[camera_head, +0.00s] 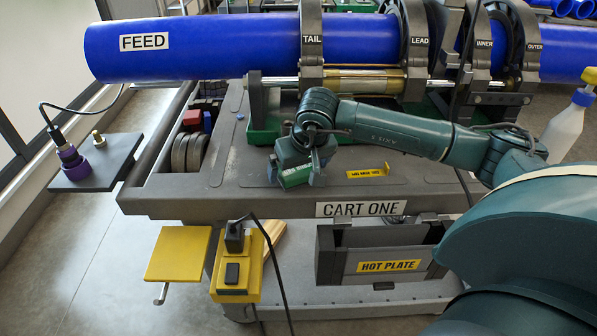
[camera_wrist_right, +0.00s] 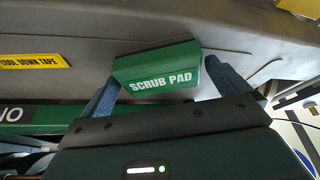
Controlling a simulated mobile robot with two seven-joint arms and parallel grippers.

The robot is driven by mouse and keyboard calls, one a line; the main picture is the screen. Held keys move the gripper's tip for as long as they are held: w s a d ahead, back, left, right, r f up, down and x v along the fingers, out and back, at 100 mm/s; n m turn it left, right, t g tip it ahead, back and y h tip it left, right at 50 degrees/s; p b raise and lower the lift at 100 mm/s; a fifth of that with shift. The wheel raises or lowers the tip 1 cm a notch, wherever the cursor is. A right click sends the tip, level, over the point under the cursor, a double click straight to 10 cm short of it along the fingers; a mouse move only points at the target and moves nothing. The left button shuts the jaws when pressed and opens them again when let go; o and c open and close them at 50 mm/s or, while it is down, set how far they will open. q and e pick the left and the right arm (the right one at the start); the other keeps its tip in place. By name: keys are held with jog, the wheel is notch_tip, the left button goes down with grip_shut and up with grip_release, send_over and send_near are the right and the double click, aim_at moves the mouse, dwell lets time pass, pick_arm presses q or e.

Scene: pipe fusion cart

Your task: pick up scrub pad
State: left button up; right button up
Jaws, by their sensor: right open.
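The scrub pad (camera_wrist_right: 157,68) is a green block with white lettering on its front, lying on the grey cart top. In the head view its green side (camera_head: 296,178) shows low between the fingers, partly hidden by the gripper. My right gripper (camera_head: 292,182) reaches down over it near the cart's front edge. In the right wrist view the blue-grey fingers of this gripper (camera_wrist_right: 166,78) stand open, one on each side of the pad. Whether they touch it I cannot tell. My left gripper is not in view.
A yellow label (camera_head: 367,173) lies right of the pad on the cart top (camera_head: 230,165). Behind stands the clamp machine with a large blue pipe (camera_head: 200,55) marked FEED. Dark rolls (camera_head: 187,152) sit in the left tray. The hot plate holder (camera_head: 385,255) hangs below the front edge.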

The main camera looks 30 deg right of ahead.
jog(key=c, duration=1)
